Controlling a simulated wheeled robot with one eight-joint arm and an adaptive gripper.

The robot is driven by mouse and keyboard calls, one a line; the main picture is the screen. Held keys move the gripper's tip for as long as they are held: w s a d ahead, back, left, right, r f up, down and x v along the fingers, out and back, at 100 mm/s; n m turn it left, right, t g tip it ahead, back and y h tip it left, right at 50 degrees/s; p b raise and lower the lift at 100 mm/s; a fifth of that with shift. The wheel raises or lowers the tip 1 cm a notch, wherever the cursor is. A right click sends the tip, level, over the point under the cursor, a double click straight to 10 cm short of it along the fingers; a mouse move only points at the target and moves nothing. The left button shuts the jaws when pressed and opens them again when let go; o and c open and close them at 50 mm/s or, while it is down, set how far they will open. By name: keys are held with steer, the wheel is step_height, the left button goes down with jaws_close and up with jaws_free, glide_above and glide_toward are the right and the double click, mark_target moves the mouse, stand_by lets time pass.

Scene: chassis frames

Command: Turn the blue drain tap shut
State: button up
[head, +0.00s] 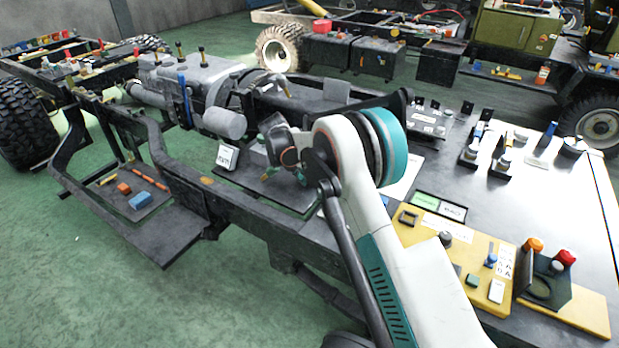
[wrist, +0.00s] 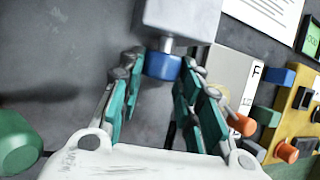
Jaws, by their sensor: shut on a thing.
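The blue tap piece (wrist: 163,66) is a short blue cap on a stub under a pale grey block (wrist: 182,16), at the top middle of the wrist view. My gripper (wrist: 160,62) has its teal fingers on either side of the blue piece, shut on it. In the head view my gripper (head: 285,172) is low over the dark plate beside the chassis rail. The blue piece is hidden there behind my wrist and arm. I cannot tell from its round shape how far the tap is turned.
A white card (wrist: 232,75) with letters and a yellow board (wrist: 296,118) with knobs lie to the right in the wrist view. A green object (wrist: 16,142) is at left. Green floor lies clear at lower left.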

steer(key=shift+s+d+r+t+y+p, duration=0.15)
steer(key=shift+d+t+y+p, duration=0.1)
steer(key=shift+t+y+p, duration=0.6)
steer(key=t+y, duration=0.1)
steer(key=y, duration=0.1)
steer(key=m+t+y, duration=0.1)
steer(key=y, duration=0.1)
steer(key=shift+s+d+f+b, duration=0.1)
steer(key=shift+d+f+b, duration=0.1)
steer(key=shift+b, duration=0.2)
steer(key=shift+t, duration=0.25)
steer(key=o, duration=1)
steer(key=shift+o, duration=0.2)
steer(key=v, duration=1.2)
